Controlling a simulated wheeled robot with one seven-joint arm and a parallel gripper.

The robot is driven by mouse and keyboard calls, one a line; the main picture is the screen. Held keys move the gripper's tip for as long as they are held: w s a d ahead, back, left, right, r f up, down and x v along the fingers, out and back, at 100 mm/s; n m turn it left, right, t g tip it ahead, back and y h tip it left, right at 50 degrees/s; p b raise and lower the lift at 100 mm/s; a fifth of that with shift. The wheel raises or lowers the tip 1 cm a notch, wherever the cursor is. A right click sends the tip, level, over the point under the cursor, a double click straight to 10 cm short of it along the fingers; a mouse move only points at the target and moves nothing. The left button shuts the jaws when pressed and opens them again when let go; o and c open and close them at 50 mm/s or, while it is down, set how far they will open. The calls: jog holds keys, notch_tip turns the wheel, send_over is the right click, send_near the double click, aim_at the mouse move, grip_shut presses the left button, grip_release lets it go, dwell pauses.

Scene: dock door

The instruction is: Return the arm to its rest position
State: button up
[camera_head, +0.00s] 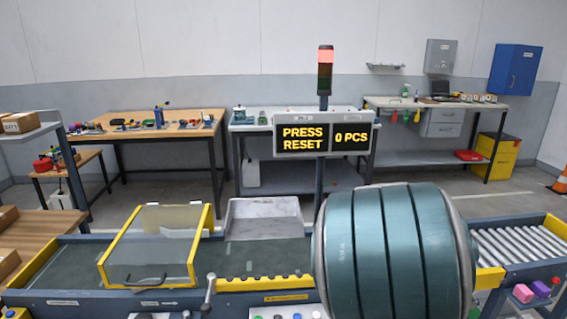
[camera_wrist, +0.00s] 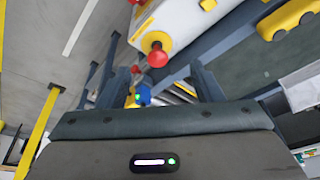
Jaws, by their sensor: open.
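My gripper (camera_wrist: 157,78) shows in the wrist view, with its two dark fingers spread apart and nothing held between them. Its wide dark palm fills the bottom of that view. A white control box with a red mushroom button (camera_wrist: 157,58) on a yellow collar lies beyond the fingers, apart from them as far as I can tell. My gripper is not seen in the head view. In the head view a display sign (camera_head: 322,137) reads "PRESS RESET" and "0 PCS". The signal light (camera_head: 325,68) above it glows red.
A conveyor (camera_head: 70,262) crosses the front, with a yellow-framed clear guard (camera_head: 150,272), a grey tray (camera_head: 263,213) and a lever (camera_head: 210,292). Rollers (camera_head: 515,243) lie at the right. Workbenches (camera_head: 148,124) line the back wall. Floor shows between conveyor and benches.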

jog(key=s+a+r+n+y, duration=0.1)
jog(key=s+a+r+n, duration=0.2)
jog(key=s, duration=0.6)
jog(key=s+a+r+n, duration=0.3)
jog(key=s+a, duration=0.4)
jog(key=s, duration=0.3)
jog(key=shift+n+y, duration=0.4)
jog(key=shift+n, duration=0.5)
jog(key=shift+a, duration=0.1)
